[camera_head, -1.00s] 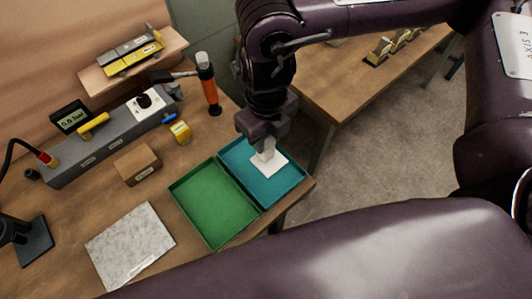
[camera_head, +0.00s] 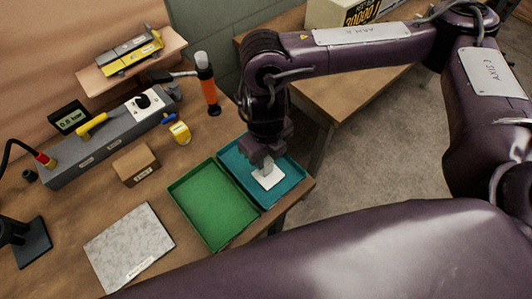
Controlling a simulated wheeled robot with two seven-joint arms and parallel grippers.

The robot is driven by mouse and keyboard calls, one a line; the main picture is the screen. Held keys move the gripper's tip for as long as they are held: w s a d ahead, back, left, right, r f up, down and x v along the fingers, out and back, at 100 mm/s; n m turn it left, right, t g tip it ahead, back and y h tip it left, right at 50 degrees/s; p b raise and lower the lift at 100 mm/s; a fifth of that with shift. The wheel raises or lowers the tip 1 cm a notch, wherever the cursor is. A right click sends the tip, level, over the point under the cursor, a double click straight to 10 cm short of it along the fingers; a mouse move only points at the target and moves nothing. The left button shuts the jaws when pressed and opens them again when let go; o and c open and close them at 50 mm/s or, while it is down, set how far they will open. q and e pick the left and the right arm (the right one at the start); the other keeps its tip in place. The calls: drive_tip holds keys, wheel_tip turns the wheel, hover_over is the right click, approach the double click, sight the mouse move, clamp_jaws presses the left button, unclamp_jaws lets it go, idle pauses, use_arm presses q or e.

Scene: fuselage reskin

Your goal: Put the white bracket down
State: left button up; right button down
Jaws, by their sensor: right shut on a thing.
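The white bracket (camera_head: 268,178) is at the teal tray (camera_head: 293,188), low over or on its floor; I cannot tell whether it touches. Its flat base faces down, with an upright part rising into the jaws. My right gripper (camera_head: 264,164) points down from above and is shut on the bracket's upright part. The gripper hides the top of the bracket and part of the tray's back. My left gripper is not in view.
An empty green tray (camera_head: 212,205) stands directly left of the teal one. A small wooden block (camera_head: 135,165), a grey stone plate (camera_head: 130,246), a yellow item (camera_head: 180,133) and an orange-handled hammer (camera_head: 208,90) are on the bench. The bench edge is just right of the teal tray.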

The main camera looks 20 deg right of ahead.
drive_tip(key=c, duration=1.1)
unclamp_jaws()
wheel_tip(320, 180, up, 12)
drive_tip(key=shift+r, duration=0.1)
